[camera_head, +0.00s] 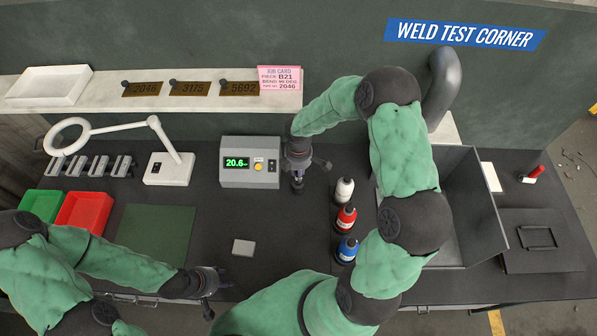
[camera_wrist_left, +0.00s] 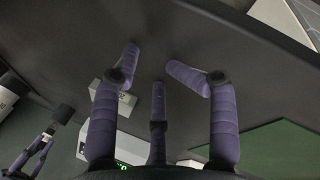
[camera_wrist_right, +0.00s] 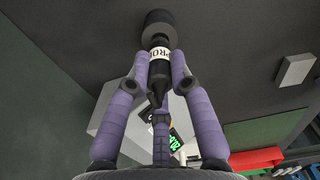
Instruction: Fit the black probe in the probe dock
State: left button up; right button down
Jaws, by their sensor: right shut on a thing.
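My right gripper (camera_head: 299,177) is shut on the black probe, beside the gauge box. In the right wrist view the probe (camera_wrist_right: 159,66) sits between the fingers, with a white label reading "PRO" and a dark tapered part toward the palm. A wider dark cylinder (camera_wrist_right: 157,24) is at its far end; I cannot tell whether it is the probe dock or part of the probe. It also shows in the left wrist view (camera_wrist_left: 63,113). My left gripper (camera_head: 217,281) is open and empty near the front edge; its fingers are spread in the left wrist view (camera_wrist_left: 160,75).
A gauge box (camera_head: 250,163) reads 20.6. White, red and blue bottles (camera_head: 346,218) stand right of my right gripper. A small grey block (camera_head: 243,247) lies near my left gripper. A green mat (camera_head: 155,235), red bin (camera_head: 84,212) and lamp (camera_head: 168,168) are left; an open grey box (camera_head: 470,215) is right.

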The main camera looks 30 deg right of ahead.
jog(key=shift+d+f+b, duration=0.15)
jog(key=shift+f+b, duration=0.35)
jog(key=shift+f, duration=0.35)
jog(key=c, duration=1)
grip_release()
jog(key=shift+r, duration=0.15)
jog(key=shift+d+r, duration=0.15)
jog(key=shift+r, duration=1.8)
jog(key=shift+d+r, duration=0.1)
jog(key=shift+r, duration=1.8)
jog(key=shift+r, duration=0.1)
